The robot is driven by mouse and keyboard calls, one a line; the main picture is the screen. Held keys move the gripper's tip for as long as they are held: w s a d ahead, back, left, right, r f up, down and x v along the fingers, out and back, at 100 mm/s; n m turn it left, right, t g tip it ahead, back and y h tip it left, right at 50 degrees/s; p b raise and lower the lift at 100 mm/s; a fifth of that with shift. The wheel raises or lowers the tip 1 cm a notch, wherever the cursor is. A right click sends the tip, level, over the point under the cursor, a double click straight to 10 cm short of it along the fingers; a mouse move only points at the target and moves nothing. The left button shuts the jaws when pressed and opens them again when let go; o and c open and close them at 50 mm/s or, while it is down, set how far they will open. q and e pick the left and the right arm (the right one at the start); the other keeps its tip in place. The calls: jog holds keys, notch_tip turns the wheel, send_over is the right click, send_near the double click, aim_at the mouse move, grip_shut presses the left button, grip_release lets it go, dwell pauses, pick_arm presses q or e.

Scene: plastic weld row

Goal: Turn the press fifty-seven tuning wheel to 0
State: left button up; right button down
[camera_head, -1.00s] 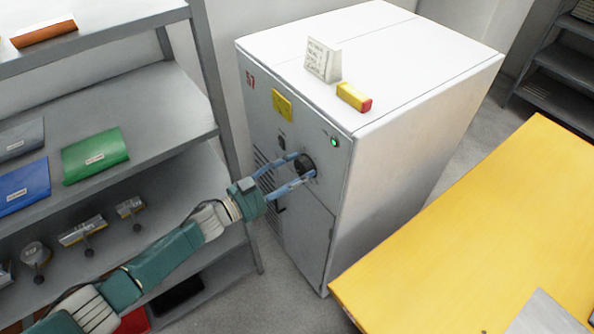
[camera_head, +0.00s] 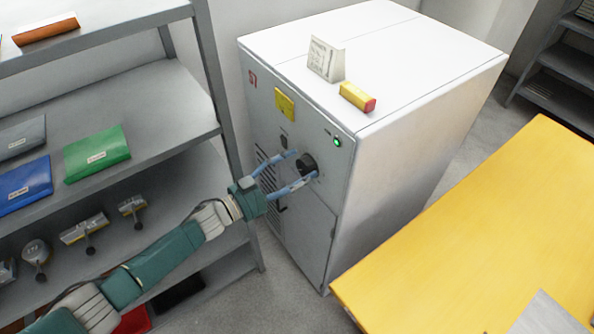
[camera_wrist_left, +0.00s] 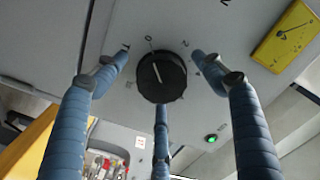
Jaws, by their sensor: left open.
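The tuning wheel, a round black knob (camera_head: 308,163), is on the front of the grey-white press cabinet (camera_head: 420,110) marked 57. In the left wrist view the knob (camera_wrist_left: 162,77) shows a thin white pointer line running up and slightly left, roughly toward the printed 0 (camera_wrist_left: 149,38). A printed 2 (camera_wrist_left: 186,44) is to its right. My left gripper (camera_head: 303,164) is open, its blue fingers spread around the knob. In the left wrist view its fingertips stand apart from the knob at left and right; a third finger comes up from below, and whether it touches is unclear. My right gripper is out of view.
A green lamp (camera_head: 337,141) is lit beside the knob and a yellow plate (camera_head: 284,104) is at upper left. A sign (camera_head: 326,59) and a yellow-red block (camera_head: 357,97) stand on the cabinet. Grey shelving (camera_head: 170,90) is left, a yellow table (camera_head: 480,230) right.

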pick_arm(q)
jog(key=v, duration=1.2)
jog(key=shift+w+a+f, duration=0.1)
jog(key=shift+w, duration=0.05)
jog(key=a+f+n+t+y, duration=0.1)
jog(key=a+f+n+y, duration=0.2)
jog(key=f, duration=0.4)
jog(key=a+f+n+t+y, duration=0.1)
jog(key=a+f+n+y, duration=0.2)
jog(key=f, duration=0.4)
jog(key=s+a+f+n+g+y, duration=0.1)
jog(key=s+a+f+n+y, duration=0.2)
jog(key=f, duration=0.5)
jog(key=s+a+f+n+g+y, duration=0.15)
jog(key=s+a+f, duration=0.25)
jog(key=f, duration=0.4)
jog(key=s+a+f+n+g+y, duration=0.2)
jog(key=s+f+g+y, duration=0.15)
jog(key=s+f, duration=1)
jog(key=s+d+f+n+g, duration=0.1)
jog(key=s+f+g, duration=0.1)
jog(key=s, duration=1.1)
jog(key=s+d+f+n+g, duration=0.1)
jog(key=s+f+g, duration=0.2)
jog(key=s, duration=1)
jog(key=shift+f+g+y, duration=0.3)
jog(key=shift+f, duration=0.05)
jog(key=shift+w+n, duration=0.1)
jog(key=shift+n, duration=0.15)
